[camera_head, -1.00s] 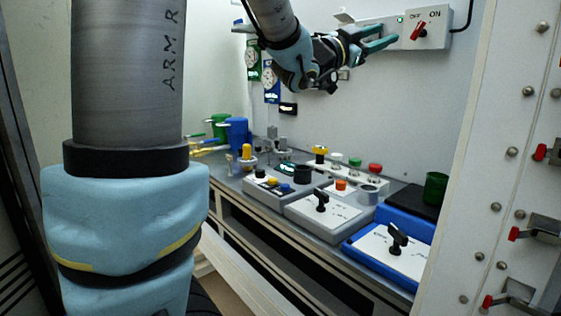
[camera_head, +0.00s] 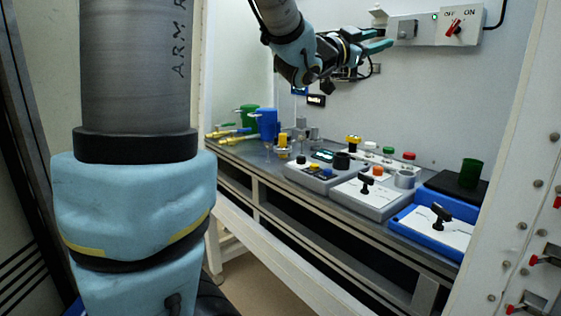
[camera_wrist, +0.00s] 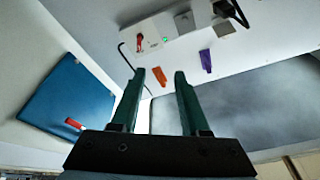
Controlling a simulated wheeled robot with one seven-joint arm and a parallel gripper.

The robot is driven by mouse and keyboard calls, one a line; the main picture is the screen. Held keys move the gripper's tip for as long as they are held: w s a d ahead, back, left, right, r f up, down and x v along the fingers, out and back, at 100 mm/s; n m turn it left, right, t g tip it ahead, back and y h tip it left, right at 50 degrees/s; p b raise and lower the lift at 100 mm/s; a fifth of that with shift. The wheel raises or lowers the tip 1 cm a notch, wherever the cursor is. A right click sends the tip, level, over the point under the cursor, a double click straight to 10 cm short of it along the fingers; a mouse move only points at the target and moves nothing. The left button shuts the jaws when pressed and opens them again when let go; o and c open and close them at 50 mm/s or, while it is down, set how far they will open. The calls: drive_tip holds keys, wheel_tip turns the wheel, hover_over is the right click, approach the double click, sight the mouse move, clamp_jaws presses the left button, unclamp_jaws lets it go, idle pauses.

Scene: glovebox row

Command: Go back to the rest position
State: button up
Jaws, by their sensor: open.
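My gripper (camera_head: 379,41) is open and empty, with its two green fingers apart. In the head view it is raised in front of the back wall, at upper right, well above the bench and left of the switch box (camera_head: 431,29). In the wrist view my gripper (camera_wrist: 158,78) points toward the wall with the switch box (camera_wrist: 150,42), and nothing lies between the fingers. The box has a red lever, a green light and OFF and ON marks; the lever (camera_head: 453,27) is tilted.
The bench (camera_head: 258,155) below carries grey control boxes (camera_head: 372,196), a blue tray (camera_head: 408,222), a green cup (camera_head: 470,172) and a blue jug (camera_head: 265,123). A white panel (camera_head: 520,190) with red handles stands at right. Open air surrounds the gripper above the bench.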

drive_tip(key=w+a+f+n+y+p, duration=0.3)
drive_tip(key=a+f+n+y, duration=0.85)
drive_tip(key=a+f, duration=0.8)
drive_tip(key=s+a+f+n+g+y, duration=0.2)
drive_tip(key=s+a+f+g, duration=0.2)
drive_tip(key=s+f, duration=0.3)
drive_tip(key=s+a+f+n+g+y+p, duration=0.1)
drive_tip(key=s+f+g, duration=0.5)
drive_tip(key=s, duration=0.6)
drive_tip(key=a+f+n+y, duration=0.1)
drive_tip(key=a+y, duration=0.1)
drive_tip(key=a, duration=0.1)
drive_tip(key=shift+s+a+f, duration=0.15)
drive_tip(key=shift+s+f, duration=0.1)
drive_tip(key=shift+f, duration=0.05)
